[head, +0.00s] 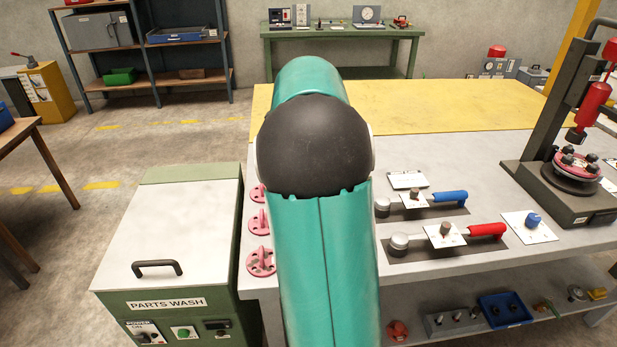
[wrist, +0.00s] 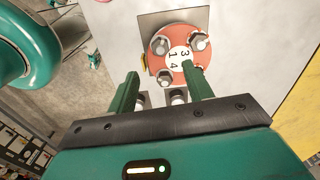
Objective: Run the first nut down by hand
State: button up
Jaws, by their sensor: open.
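In the wrist view a round red flange (wrist: 188,58) sits on a grey plate (wrist: 155,22). Its white centre label shows the numbers 3, 1 and 4. Dark and silver fasteners (wrist: 198,41) stand around its rim; I cannot tell nuts from studs. My gripper (wrist: 161,78) is open, its two green fingers reaching toward the flange's lower edge. The right finger overlaps the flange in the picture and hides part of it. No held thing shows between the fingers. In the head view my arm hides my gripper.
Small grey parts (wrist: 178,96) show between the fingers. In the head view a press-like stand (head: 541,130) holds a pink flange (head: 575,165) at right. Blue-handled (head: 449,197) and red-handled (head: 487,230) tools lie on the bench. A parts washer (head: 165,240) stands left.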

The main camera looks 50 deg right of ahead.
notch_tip(320, 180, up, 3)
jog(key=shift+s, duration=0.1)
dwell(0.7)
